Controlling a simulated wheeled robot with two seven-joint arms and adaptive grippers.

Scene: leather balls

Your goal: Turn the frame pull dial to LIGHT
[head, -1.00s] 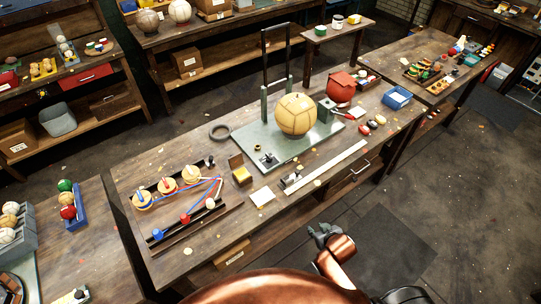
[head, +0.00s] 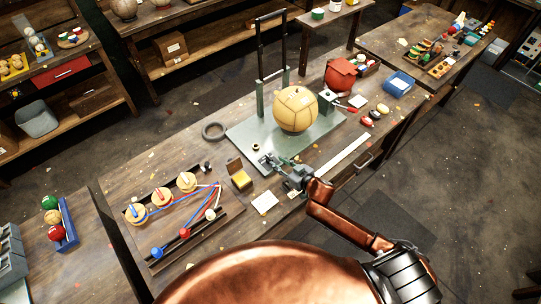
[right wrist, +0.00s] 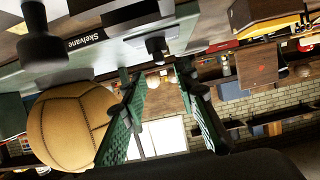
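The frame is a green-grey base plate (head: 240,136) with a tall dark upright frame (head: 260,60) on the workbench. A tan panelled leather ball (head: 296,110) sits on it and also shows in the right wrist view (right wrist: 68,128). My right gripper (head: 268,161) is at the plate's front left corner, over the spot of a small dark fitting. In the right wrist view, its fingers (right wrist: 165,100) are open and apart, with a dark knob (right wrist: 155,45) beyond the gap, apparently the dial. Contact and the dial's setting cannot be told. My left gripper is out of view.
A yellow box (head: 240,177), a pale pad (head: 264,202) and a metal ruler (head: 343,156) lie near the arm.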

